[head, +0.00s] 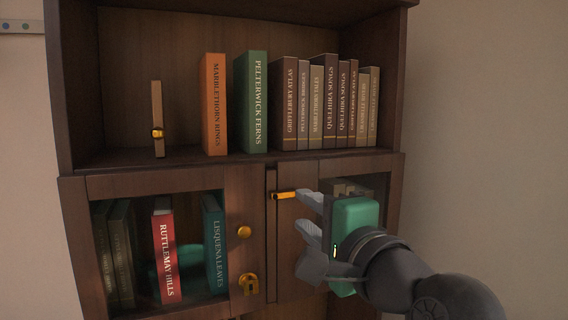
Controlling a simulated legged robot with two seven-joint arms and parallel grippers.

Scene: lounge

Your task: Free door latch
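The brown cabinet's lower part has a left glass door (235,205) and a right door (292,255). The left door carries a round gold knob (244,232) and, below it, a gold hook-shaped fitting (249,283). A gold bar-shaped latch (284,195) lies level near the right door's upper left edge. My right gripper (304,214), green with grey fingers, is in front of the right door. Its fingers are apart with nothing seen between them. The upper fingertip is close to the bar's right end; I cannot tell whether they touch. My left gripper is not in view.
On the upper shelf stand an orange book (214,104), a green book (252,102), a row of brown books (330,104) and a wooden strip with a gold ball (157,120). A red book (164,255) and a teal book (214,245) stand behind the left glass.

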